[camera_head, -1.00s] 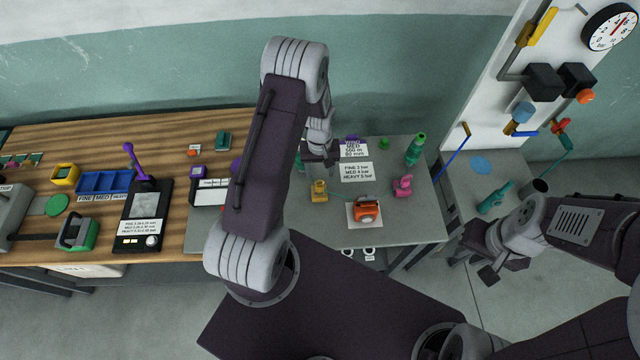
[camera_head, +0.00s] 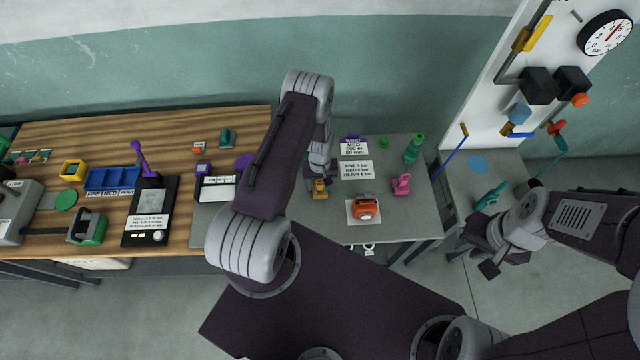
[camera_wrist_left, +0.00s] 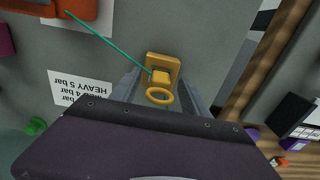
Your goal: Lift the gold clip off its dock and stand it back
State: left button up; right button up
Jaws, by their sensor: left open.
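The gold clip (camera_wrist_left: 160,95) shows in the left wrist view as a yellow ring. It sits upright on a square gold base, its dock (camera_wrist_left: 163,62), on the grey table. A thin green cord runs from near the dock towards an orange device (camera_wrist_left: 60,8). My left gripper (camera_wrist_left: 163,90) is open, with one finger on each side of the clip; I cannot tell whether either touches it. In the head view the clip (camera_head: 320,189) shows just below my left gripper (camera_head: 319,178), partly covered by it. My right gripper (camera_head: 472,264) is at the lower right, fingers apart and empty.
The orange device (camera_head: 365,209) and a pink item (camera_head: 401,184) stand right of the clip. A wooden bench (camera_head: 100,235) with blue bins (camera_head: 108,178) is at left. A green bottle (camera_head: 414,148) stands at the back right.

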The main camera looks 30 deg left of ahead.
pick_arm(q)
grip_shut()
jog(key=shift+r+b, duration=0.35)
jog(key=shift+r, duration=0.25)
notch_tip(320, 180, up, 2)
jog(key=shift+r+b, duration=0.2)
jog(key=shift+b, duration=0.3)
jog(key=w+d+r, duration=0.7)
jog(key=d+r, duration=0.2)
jog(key=r, duration=0.3)
jog(key=shift+w+r+b, duration=0.2)
jog(key=shift+r+b, duration=0.05)
jog(key=shift+b, duration=0.05)
